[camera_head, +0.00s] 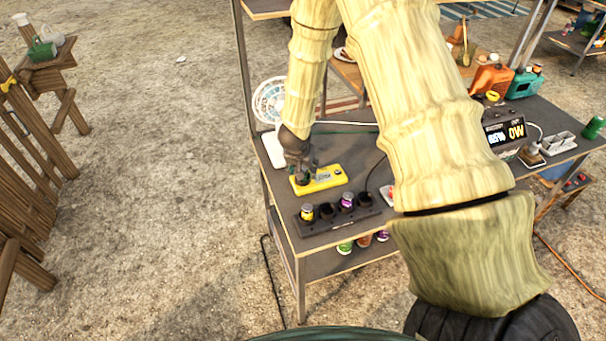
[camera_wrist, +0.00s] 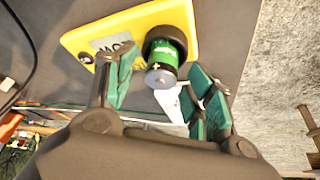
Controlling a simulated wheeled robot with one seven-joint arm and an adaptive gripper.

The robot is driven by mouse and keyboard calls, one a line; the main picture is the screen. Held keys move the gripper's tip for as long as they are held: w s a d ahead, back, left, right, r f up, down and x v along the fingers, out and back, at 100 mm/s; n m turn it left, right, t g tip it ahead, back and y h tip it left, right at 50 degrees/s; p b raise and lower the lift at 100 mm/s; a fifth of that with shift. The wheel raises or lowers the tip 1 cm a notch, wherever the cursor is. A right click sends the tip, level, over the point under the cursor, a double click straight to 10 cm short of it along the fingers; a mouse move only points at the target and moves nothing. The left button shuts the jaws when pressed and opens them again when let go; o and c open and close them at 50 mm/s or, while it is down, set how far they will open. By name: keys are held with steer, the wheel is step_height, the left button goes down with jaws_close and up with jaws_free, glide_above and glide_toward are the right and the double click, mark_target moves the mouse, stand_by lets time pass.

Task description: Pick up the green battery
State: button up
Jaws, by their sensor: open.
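The green battery (camera_wrist: 160,74) stands in a round black socket on a yellow device (camera_wrist: 80,40) in the wrist view. My gripper (camera_wrist: 165,72) is open, with one green-padded finger on each side of the battery. I cannot tell whether either finger touches it. In the head view, my gripper (camera_head: 303,170) is over the left end of the yellow device (camera_head: 326,180) on the workbench. There the battery is mostly hidden by the gripper.
A black rack (camera_head: 330,216) near the bench's front edge holds a yellow battery (camera_head: 307,212) and a purple battery (camera_head: 347,200). A display box (camera_head: 505,138), an orange container (camera_head: 490,82) and a green can (camera_head: 594,128) stand to the right.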

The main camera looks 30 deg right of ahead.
steer(key=shift+f, duration=0.25)
steer(key=shift+c, duration=0.4)
jaws_close()
steer(key=shift+r, duration=0.15)
step_height(320, 180, up, 8)
steer(key=shift+f+p, duration=0.1)
steer(key=shift+p, duration=0.5)
steer(key=shift+r+p, duration=0.3)
steer(key=shift+r, duration=0.55)
steer(key=shift+s+r, duration=0.1)
